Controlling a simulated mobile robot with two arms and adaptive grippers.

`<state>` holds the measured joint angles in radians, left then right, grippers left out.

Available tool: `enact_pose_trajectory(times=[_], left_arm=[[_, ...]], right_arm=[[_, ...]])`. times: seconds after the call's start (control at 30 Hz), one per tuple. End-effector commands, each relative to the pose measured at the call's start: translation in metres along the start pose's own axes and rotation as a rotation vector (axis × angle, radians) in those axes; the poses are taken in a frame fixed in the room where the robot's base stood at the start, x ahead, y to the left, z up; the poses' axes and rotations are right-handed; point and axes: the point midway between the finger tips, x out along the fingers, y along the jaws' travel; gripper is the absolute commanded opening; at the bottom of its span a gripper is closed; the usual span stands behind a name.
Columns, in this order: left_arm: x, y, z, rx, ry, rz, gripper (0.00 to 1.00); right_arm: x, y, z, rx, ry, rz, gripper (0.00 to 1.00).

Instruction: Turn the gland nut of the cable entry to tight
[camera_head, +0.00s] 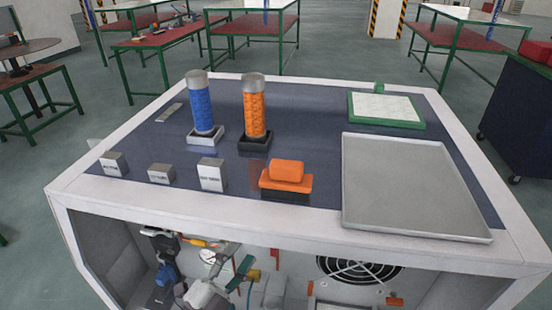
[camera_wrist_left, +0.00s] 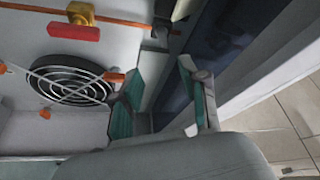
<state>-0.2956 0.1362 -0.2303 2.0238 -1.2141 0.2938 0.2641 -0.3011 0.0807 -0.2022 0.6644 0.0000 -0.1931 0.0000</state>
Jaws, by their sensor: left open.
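My left gripper (camera_head: 239,274) reaches into the open front of the generator housing (camera_head: 210,215). In the left wrist view its two teal-padded fingers (camera_wrist_left: 158,98) stand apart, with nothing visible between them. A short dark grey cylindrical fitting (camera_wrist_left: 161,32) shows beyond the fingertips, near the top of that view. I cannot tell for sure whether it is the gland nut of the cable entry. The cable entry is not clearly made out in the head view, where the arm and parts crowd that spot. My right gripper is not in view.
On the housing top stand blue (camera_head: 202,110) and orange (camera_head: 257,110) cylinders, small blocks and a grey tray (camera_head: 410,185).

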Motion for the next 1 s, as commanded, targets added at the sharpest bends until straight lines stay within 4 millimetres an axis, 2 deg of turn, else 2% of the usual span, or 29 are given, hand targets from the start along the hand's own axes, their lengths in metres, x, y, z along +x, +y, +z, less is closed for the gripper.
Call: enact_pose_trajectory(times=[0.03,0.1,0.27,0.37,0.7,0.83,1.0], left_arm=[[0.001,-0.006,-0.001,0.011,-0.012,0.007,0.44],[0.002,-0.006,0.001,0.02,-0.022,0.01,0.44],[0.013,-0.006,0.003,0.025,-0.024,0.01,0.44],[0.029,-0.007,0.002,0.024,-0.023,0.009,0.44],[0.101,-0.005,0.004,0.023,-0.022,0.009,0.44],[0.121,-0.004,0.005,0.023,-0.023,0.009,0.44],[0.136,-0.003,0.005,0.023,-0.023,0.01,0.44]], right_arm=[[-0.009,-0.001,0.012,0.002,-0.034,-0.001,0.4],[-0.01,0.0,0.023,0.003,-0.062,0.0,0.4],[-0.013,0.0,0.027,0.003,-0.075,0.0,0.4],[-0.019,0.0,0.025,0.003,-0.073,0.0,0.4],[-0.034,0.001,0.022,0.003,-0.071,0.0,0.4],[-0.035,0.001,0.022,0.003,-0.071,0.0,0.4],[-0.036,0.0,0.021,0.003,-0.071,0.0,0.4]])
